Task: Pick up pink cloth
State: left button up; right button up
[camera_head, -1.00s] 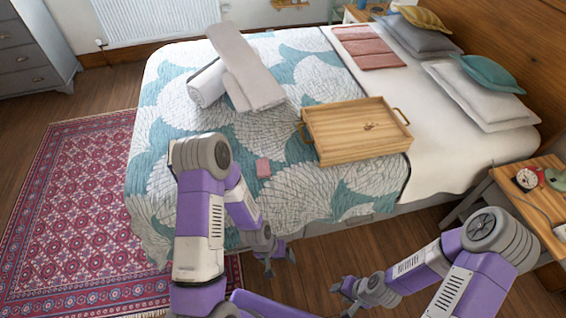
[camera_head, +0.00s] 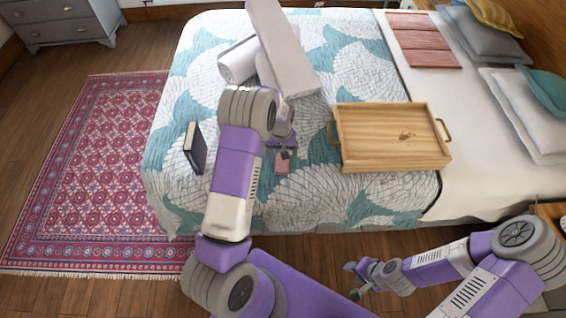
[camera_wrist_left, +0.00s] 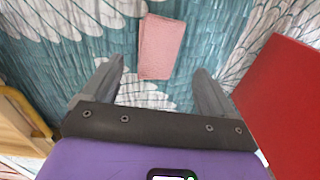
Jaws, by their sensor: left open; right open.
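A small pink cloth (camera_head: 282,162) lies flat on the patterned bedspread, left of the wooden tray. In the left wrist view the pink cloth (camera_wrist_left: 162,46) is a pale pink rectangle, ahead of and partly between my fingers. My left gripper (camera_head: 285,148) is open and empty over the bed, close by the cloth; its two fingers (camera_wrist_left: 159,66) are spread in the wrist view. How high it is above the cloth is hard to tell. My right gripper (camera_head: 354,276) is open and empty, low in front of the bed.
A wooden tray (camera_head: 390,160) stands right of the cloth. Rolled and folded pale towels (camera_head: 283,55) lie behind it. A dark book (camera_head: 195,147) stands at left. A red surface (camera_wrist_left: 285,110) fills the wrist view's right side. A larger folded pink textile (camera_head: 421,40) lies near the pillows.

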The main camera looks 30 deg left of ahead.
aim_at(283, 163)
pick_arm(q)
jog(key=f, duration=0.3)
jog(key=f+b, duration=0.1)
jog(key=shift+s+d+f, duration=0.15)
jog(key=shift+d+f, duration=0.1)
jog(key=shift+d, duration=0.05)
jog(key=shift+r, duration=0.1)
jog(key=c, duration=1.1)
